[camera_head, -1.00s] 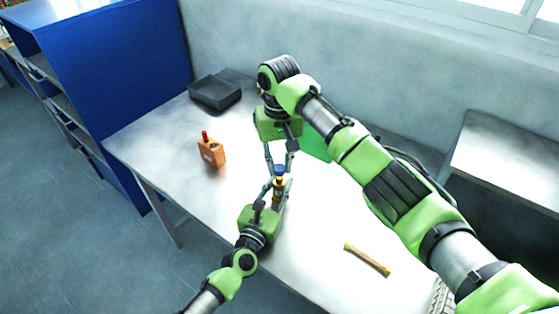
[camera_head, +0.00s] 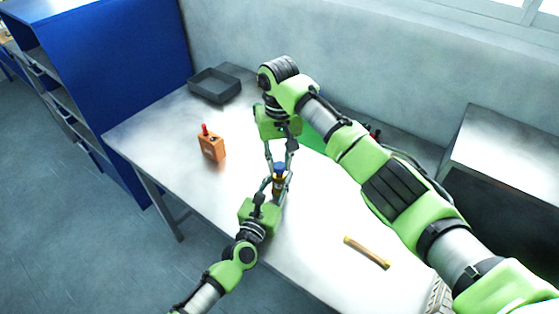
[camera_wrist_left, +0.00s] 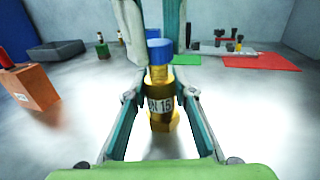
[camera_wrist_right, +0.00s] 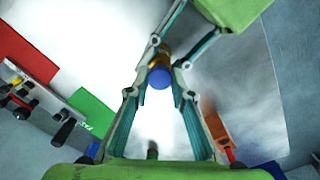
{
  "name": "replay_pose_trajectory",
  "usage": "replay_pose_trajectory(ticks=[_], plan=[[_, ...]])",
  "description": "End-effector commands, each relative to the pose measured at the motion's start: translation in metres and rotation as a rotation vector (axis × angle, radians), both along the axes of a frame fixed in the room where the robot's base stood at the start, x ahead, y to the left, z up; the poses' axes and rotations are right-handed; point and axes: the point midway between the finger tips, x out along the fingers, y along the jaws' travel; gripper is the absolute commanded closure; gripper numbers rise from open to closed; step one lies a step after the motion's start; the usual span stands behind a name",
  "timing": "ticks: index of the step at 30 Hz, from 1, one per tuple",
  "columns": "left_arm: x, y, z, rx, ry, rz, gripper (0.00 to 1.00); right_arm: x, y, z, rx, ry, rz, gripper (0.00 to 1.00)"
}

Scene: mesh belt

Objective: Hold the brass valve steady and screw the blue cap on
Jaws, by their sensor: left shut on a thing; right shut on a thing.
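The brass valve (camera_wrist_left: 161,105), marked with a "15" label, stands upright on the table. My left gripper (camera_head: 277,188) is shut on its body from the near side, one finger on each side in the left wrist view (camera_wrist_left: 161,96). The blue cap (camera_wrist_left: 160,50) sits at the top of the valve, and it also shows in the right wrist view (camera_wrist_right: 160,77). My right gripper (camera_head: 279,170) reaches down from above and is shut on the cap. A brass threaded neck shows under the cap; whether the threads are engaged cannot be told.
An orange box (camera_head: 212,147) with a red knob stands to the left. A dark tray (camera_head: 203,93) lies at the back left, and a brass rod (camera_head: 367,252) at the front right. Green (camera_wrist_right: 88,117) and red (camera_wrist_right: 25,52) mats lie beyond, with a rack of dark-handled parts. The table's left front is clear.

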Motion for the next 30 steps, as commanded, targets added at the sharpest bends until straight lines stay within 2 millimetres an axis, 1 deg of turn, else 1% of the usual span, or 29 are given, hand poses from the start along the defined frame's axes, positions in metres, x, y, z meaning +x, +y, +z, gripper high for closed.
replay_pose_trajectory(ticks=[8, 25, 28, 30], plan=[[0.000, 0.000, -0.001, 0.001, 0.002, 0.000, 1.00, 0.000, 0.000, -0.001, 0.000, 0.000, 0.000, 0.88], [0.000, 0.000, -0.001, 0.001, 0.003, 0.000, 1.00, 0.000, 0.000, -0.012, 0.000, 0.000, -0.001, 0.88], [0.000, 0.000, -0.001, 0.001, 0.003, 0.000, 1.00, 0.000, 0.001, -0.012, 0.002, 0.001, -0.038, 0.88], [0.000, 0.000, -0.001, 0.001, 0.003, 0.000, 1.00, 0.000, 0.002, -0.011, 0.002, 0.001, -0.117, 0.88]])
